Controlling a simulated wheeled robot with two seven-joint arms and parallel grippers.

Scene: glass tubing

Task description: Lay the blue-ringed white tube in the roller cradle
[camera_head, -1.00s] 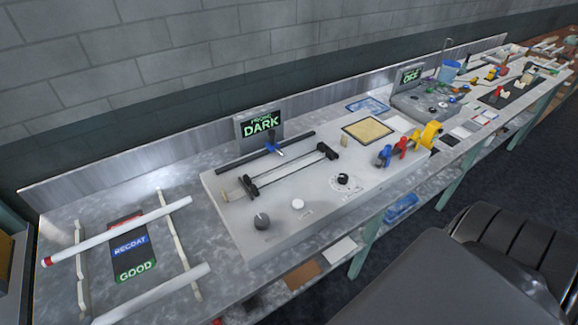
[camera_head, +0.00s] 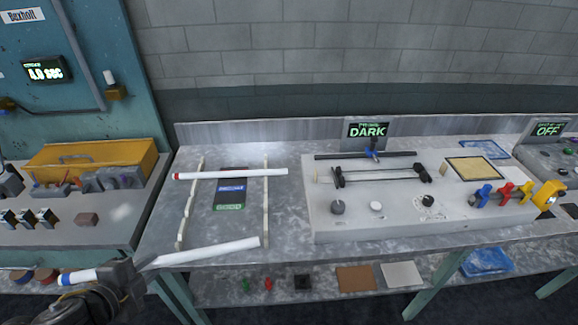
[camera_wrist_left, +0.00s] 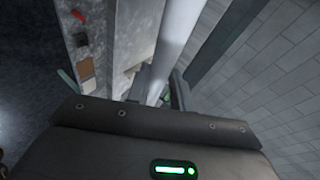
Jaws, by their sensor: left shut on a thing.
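The blue-ringed white tube (camera_head: 210,251) is in my left gripper (camera_head: 141,266), which is shut around it. Its blue-ringed end sticks out to the left, and its long plain part points right, in front of the rack. In the left wrist view the white tube (camera_wrist_left: 174,45) runs between the fingers of my left gripper (camera_wrist_left: 158,90). The roller cradle (camera_head: 382,177), with dark rods and black end brackets, is on the grey bench unit to the right and holds no tube. My right gripper is not in view.
A red-ringed white tube (camera_head: 230,174) lies across the pale rack rails (camera_head: 266,205), over a dark card (camera_head: 230,190). A DARK display (camera_head: 367,132) stands behind the cradle. Colored clamps (camera_head: 505,193) are to its right. A yellow toolbox (camera_head: 95,160) is on the left bench.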

